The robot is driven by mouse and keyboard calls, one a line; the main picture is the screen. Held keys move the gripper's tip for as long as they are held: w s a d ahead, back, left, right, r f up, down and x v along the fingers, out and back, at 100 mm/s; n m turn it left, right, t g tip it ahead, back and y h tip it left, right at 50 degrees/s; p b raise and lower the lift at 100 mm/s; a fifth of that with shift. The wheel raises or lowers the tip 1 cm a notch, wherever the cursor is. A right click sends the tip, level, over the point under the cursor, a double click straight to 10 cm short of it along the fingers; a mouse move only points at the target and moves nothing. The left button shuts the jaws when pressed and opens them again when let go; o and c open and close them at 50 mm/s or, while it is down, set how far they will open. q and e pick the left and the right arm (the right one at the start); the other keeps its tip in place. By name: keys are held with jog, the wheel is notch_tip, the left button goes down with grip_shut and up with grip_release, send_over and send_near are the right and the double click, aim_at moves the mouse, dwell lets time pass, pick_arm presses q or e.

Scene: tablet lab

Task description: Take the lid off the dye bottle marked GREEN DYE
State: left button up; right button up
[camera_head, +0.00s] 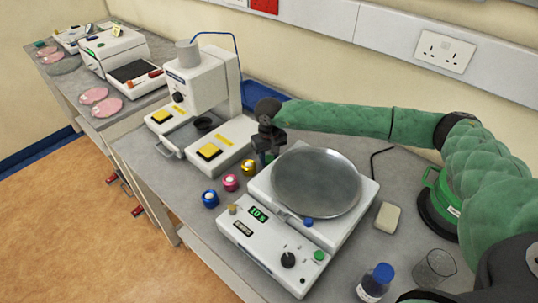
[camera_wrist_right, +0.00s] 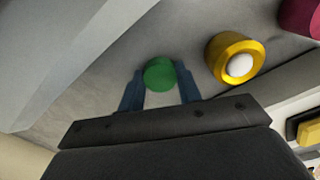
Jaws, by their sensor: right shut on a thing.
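My right gripper (camera_head: 268,150) reaches down behind the balance pan, at the far end of the row of small dye bottles. In the right wrist view its two blue-grey fingers (camera_wrist_right: 160,88) stand on either side of a round green lid (camera_wrist_right: 159,74) and are shut on it. The body of the green dye bottle is mostly hidden, and no lettering on it can be read. In the head view the gripper covers most of it. I cannot tell whether the lid is seated on the bottle or apart from it. My left gripper is not in view.
Yellow (camera_head: 248,167), pink (camera_head: 231,182) and blue (camera_head: 210,198) bottles stand in a row nearby. A balance with a wide round pan (camera_head: 316,182) is close on the right. A white bench instrument (camera_head: 205,90) stands at the left. A blue-capped bottle (camera_head: 376,282) and glass beaker (camera_head: 434,268) stand in front.

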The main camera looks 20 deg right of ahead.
aim_at(269, 158)
jog(key=shift+f, duration=0.1)
jog(key=o, duration=1.1)
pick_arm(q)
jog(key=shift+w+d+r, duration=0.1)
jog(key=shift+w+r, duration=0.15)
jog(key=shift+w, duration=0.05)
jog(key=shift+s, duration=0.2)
pick_arm(e)
jog(key=shift+r, duration=0.35)
notch_tip(269, 158, up, 4)
jog(key=b, duration=0.3)
jog(key=shift+r, duration=0.25)
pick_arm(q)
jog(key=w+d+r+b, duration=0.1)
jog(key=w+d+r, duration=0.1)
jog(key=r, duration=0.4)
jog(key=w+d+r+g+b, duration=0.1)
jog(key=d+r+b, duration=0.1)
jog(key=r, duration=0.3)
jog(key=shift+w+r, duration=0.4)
pick_arm(e)
jog(key=shift+r, duration=3.55)
